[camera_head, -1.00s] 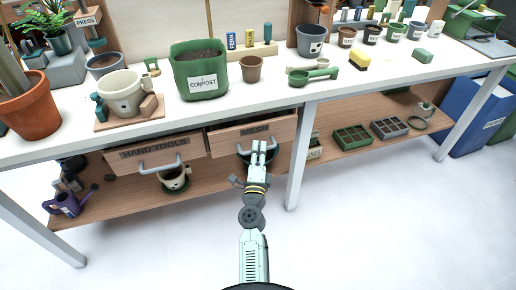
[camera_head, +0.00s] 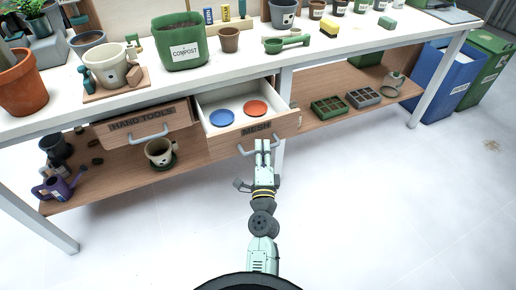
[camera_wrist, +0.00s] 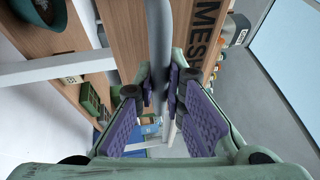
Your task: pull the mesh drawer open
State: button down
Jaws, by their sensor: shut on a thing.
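The mesh drawer (camera_head: 228,148) is a wooden-fronted drawer labelled MESH under the white bench. It stands well out from the bench, and its white inside shows a blue disc (camera_head: 221,118) and an orange disc (camera_head: 255,108). My gripper (camera_head: 262,146) is at the drawer's front, shut on its grey bar handle (camera_head: 245,152). In the wrist view the handle (camera_wrist: 160,40) runs between the purple finger pads, and the MESH lettering shows beside it.
The hand tools drawer (camera_head: 150,128) beside it is slightly open. A lower shelf (camera_head: 330,125) holds a cream pot (camera_head: 159,152), a purple watering can (camera_head: 58,188) and seed trays (camera_head: 328,107). A table leg (camera_head: 279,150) stands right of the drawer. The floor in front is clear.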

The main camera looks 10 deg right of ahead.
jog(key=shift+s, duration=0.15)
jog(key=c, duration=1.7)
grip_release()
jog(key=shift+o, duration=0.2)
jog(key=shift+r, duration=0.1)
